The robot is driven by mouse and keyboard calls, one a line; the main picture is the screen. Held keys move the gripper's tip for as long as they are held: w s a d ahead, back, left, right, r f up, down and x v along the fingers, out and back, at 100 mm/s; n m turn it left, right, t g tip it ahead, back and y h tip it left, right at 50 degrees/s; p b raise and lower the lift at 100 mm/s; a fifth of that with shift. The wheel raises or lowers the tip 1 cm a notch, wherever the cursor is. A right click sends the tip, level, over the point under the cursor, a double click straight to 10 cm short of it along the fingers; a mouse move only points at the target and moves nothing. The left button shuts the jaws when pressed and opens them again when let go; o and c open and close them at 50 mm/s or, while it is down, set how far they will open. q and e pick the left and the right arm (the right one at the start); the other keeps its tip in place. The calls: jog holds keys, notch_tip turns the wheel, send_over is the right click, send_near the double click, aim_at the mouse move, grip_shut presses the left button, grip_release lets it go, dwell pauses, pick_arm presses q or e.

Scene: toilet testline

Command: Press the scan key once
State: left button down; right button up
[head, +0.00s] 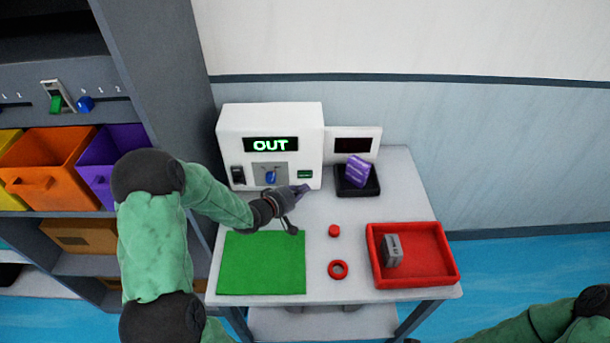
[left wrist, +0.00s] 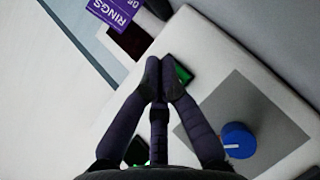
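My right gripper is out of view.
A blue knob (head: 270,178) and a black switch (head: 238,174) sit left of the key. A purple block (head: 357,171) rests on a black pad beside the machine.

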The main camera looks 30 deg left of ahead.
pick_arm(q)
jog(key=shift+s+d, duration=0.4)
jog(key=shift+s, duration=0.2)
jog(key=shift+s+d, duration=0.35)
jog(key=shift+s, duration=0.25)
